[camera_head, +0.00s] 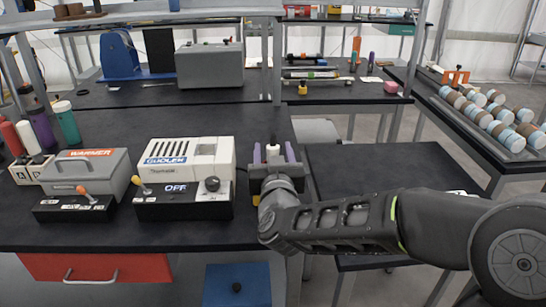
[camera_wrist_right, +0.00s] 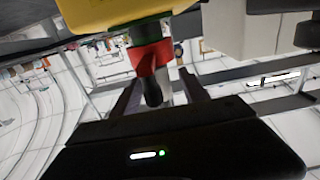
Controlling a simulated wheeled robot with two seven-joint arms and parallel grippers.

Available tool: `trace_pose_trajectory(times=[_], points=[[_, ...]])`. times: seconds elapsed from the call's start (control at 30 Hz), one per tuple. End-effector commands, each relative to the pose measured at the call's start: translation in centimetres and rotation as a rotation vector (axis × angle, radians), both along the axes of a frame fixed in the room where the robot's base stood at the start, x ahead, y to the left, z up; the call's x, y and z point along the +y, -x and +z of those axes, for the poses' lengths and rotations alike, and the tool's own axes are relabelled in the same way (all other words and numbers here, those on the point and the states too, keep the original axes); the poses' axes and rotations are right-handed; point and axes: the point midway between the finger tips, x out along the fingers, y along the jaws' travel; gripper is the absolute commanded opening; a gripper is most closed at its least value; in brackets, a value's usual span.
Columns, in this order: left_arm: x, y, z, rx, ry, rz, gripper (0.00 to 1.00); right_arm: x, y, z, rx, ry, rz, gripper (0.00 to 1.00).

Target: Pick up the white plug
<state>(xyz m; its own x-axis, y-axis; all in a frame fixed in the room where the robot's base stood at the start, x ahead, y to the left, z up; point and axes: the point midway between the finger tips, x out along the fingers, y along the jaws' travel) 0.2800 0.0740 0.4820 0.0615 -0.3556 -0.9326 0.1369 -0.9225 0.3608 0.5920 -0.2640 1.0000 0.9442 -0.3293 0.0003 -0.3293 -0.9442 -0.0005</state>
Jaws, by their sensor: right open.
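In the right wrist view the dark open fingers (camera_wrist_right: 161,95) point away from the camera. A red part (camera_wrist_right: 150,58) with a green collar and a black end lies in front of or between them. A pale strip shows just beside the black end; I cannot tell if it is the plug. Contact cannot be made out. My left gripper is out of view.
The white cooler box (camera_head: 215,150) and the grey warmer box (camera_head: 90,168) stand left of my right gripper, with switch boxes in front. A yellow block (camera_wrist_right: 120,14) fills the top of the right wrist view. A dark lower table (camera_head: 390,165) to the right is mostly clear.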

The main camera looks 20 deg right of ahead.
Motion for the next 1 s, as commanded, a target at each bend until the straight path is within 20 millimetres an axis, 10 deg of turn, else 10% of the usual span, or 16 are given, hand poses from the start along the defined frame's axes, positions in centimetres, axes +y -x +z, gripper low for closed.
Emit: trace_pose_trajectory(times=[0.37, 1.0], points=[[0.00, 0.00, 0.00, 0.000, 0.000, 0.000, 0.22, 0.02, 0.03, -0.01, 0.000, 0.000, 0.000, 0.52], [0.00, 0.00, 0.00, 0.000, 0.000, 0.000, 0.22, 0.02, 0.03, -0.01, 0.000, 0.000, 0.000, 0.01]])
